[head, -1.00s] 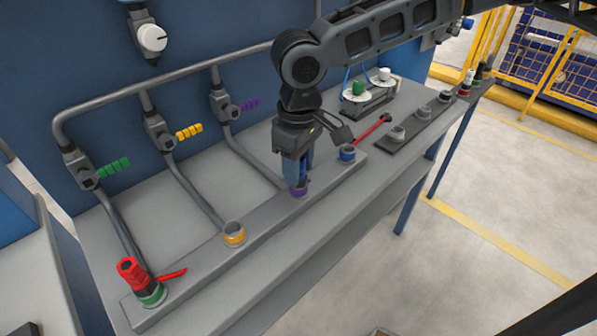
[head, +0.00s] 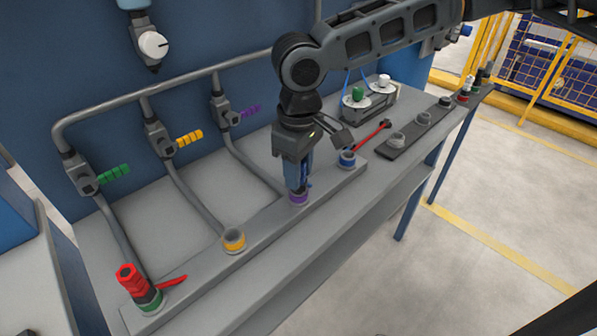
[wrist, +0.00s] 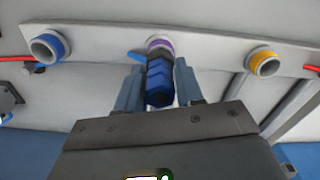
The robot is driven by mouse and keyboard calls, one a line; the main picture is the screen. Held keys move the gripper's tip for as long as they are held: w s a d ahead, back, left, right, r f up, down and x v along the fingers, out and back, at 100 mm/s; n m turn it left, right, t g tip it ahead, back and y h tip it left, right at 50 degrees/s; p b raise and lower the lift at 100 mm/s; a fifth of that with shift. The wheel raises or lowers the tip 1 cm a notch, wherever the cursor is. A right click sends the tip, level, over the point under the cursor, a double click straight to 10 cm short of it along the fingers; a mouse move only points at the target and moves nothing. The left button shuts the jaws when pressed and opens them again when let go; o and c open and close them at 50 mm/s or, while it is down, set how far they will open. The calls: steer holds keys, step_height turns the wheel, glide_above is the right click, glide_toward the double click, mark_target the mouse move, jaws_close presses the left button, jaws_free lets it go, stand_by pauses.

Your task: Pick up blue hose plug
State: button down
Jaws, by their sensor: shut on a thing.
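The blue hose plug (wrist: 159,80) shows between my two fingers in the wrist view, its far end at the purple-ringed socket (wrist: 158,44). In the head view my gripper (head: 298,190) points down at that purple socket (head: 299,199) and is shut on the plug. The plug is mostly hidden by the fingers there. I cannot tell whether its end is still seated in the socket or just above it.
A blue-ringed socket (head: 347,159) and a yellow-ringed socket (head: 234,240) stand empty on the same rail. A red plug (head: 131,279) stands in the green-ringed socket (head: 152,302). Valves with green, yellow and purple handles line the pipes behind.

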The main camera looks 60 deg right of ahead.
steer(key=r, duration=0.4)
steer(key=shift+d, duration=0.25)
steer(key=s+d+r, duration=0.4)
steer(key=d+r, duration=0.2)
steer(key=d, duration=0.4)
steer(key=shift+s+r, duration=0.2)
steer(key=shift+d, duration=0.1)
steer(key=shift+r, duration=0.15)
step_height(320, 180, up, 8)
steer(key=p, duration=0.7)
steer(key=shift+p, duration=0.4)
